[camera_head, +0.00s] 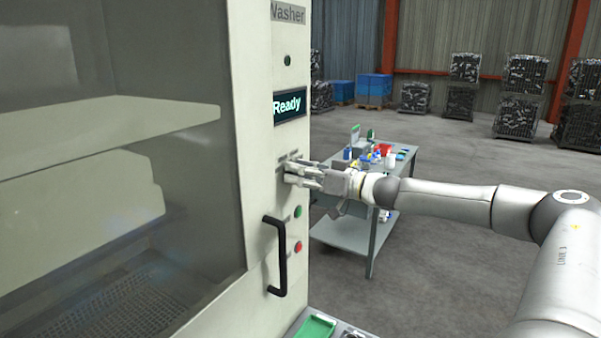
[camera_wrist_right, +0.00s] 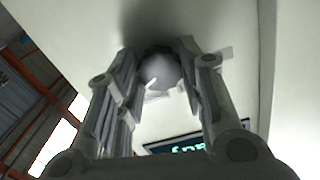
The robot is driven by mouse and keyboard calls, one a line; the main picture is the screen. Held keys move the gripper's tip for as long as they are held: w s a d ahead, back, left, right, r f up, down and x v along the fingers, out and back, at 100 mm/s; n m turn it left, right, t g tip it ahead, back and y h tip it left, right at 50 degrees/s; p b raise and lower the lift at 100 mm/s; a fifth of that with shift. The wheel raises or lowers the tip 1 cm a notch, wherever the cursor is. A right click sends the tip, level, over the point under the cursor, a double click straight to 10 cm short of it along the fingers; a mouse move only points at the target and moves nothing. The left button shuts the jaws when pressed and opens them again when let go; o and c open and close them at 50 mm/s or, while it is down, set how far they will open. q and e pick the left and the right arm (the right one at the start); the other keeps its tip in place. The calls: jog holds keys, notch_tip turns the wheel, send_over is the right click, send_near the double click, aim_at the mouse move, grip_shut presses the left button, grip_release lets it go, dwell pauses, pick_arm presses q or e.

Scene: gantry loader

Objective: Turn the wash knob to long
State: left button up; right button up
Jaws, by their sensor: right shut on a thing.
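The washer's front column (camera_head: 270,165) carries a display (camera_head: 289,105) that reads "Ready". My right gripper (camera_head: 291,172) reaches the column just below the display, and its fingers hide most of the wash knob in the head view. In the right wrist view the round grey wash knob (camera_wrist_right: 159,70) sits between the two fingers of my right gripper (camera_wrist_right: 160,85), which is shut on it. A light mark shows at the knob's edge. The setting labels are too small or hidden to read. My left gripper is not in view.
Below the gripper are a green button (camera_head: 298,212), a red button (camera_head: 298,247) and a black door handle (camera_head: 279,256). A table (camera_head: 345,233) with small items stands behind my right arm. A green tray (camera_head: 316,327) lies at the bottom. Open floor lies to the right.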

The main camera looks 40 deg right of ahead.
aim_at(288, 131)
dwell(0.4)
jog(key=o, duration=1)
jog(key=shift+o, duration=0.2)
jog(key=shift+r, duration=0.15)
notch_tip(288, 131, up, 10)
jog(key=shift+f, duration=0.1)
jog(key=shift+f, duration=0.1)
